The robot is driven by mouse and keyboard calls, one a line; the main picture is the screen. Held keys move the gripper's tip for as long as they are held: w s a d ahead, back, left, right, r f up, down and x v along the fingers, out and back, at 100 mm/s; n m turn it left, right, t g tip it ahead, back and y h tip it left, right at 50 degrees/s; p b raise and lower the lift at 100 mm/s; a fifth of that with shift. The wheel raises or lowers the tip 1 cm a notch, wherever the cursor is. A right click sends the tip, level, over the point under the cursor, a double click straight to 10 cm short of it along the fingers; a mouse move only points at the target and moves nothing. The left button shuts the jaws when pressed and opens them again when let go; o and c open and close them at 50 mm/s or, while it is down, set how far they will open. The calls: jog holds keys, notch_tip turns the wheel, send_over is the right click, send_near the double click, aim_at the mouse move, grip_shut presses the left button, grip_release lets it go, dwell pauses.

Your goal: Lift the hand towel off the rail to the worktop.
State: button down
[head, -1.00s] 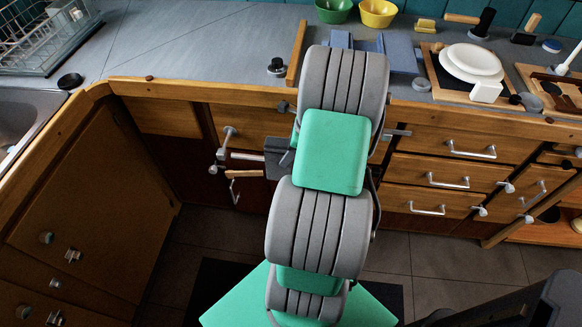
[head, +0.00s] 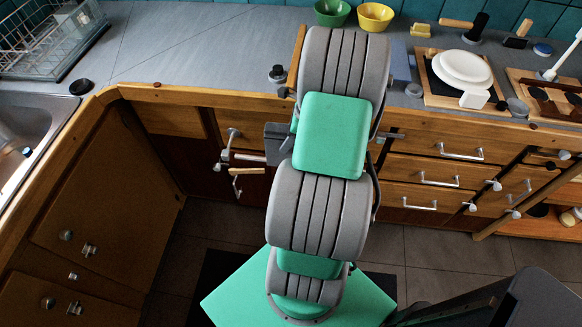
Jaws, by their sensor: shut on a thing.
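My gripper is hidden behind my own green and grey arm, so I see neither its fingers nor what they hold. A flat blue piece (head: 401,62) shows on the worktop (head: 200,45) just right of my arm. Most of it is covered, and I cannot tell whether it is the hand towel. No towel shows clearly on the cabinet fronts. Short metal bar ends stick out on both sides of my arm below the worktop edge; the part between them is hidden.
A green bowl (head: 332,13) and a yellow bowl (head: 376,17) stand at the back. A white plate (head: 463,68) lies to the right. A dish rack (head: 45,40) and a sink (head: 25,130) are at the left. The worktop between the rack and my arm is mostly clear.

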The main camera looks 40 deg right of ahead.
aim_at(287, 129)
jog(key=shift+r+p, duration=1.75)
jog(key=shift+r, duration=0.4)
jog(key=shift+f, duration=0.1)
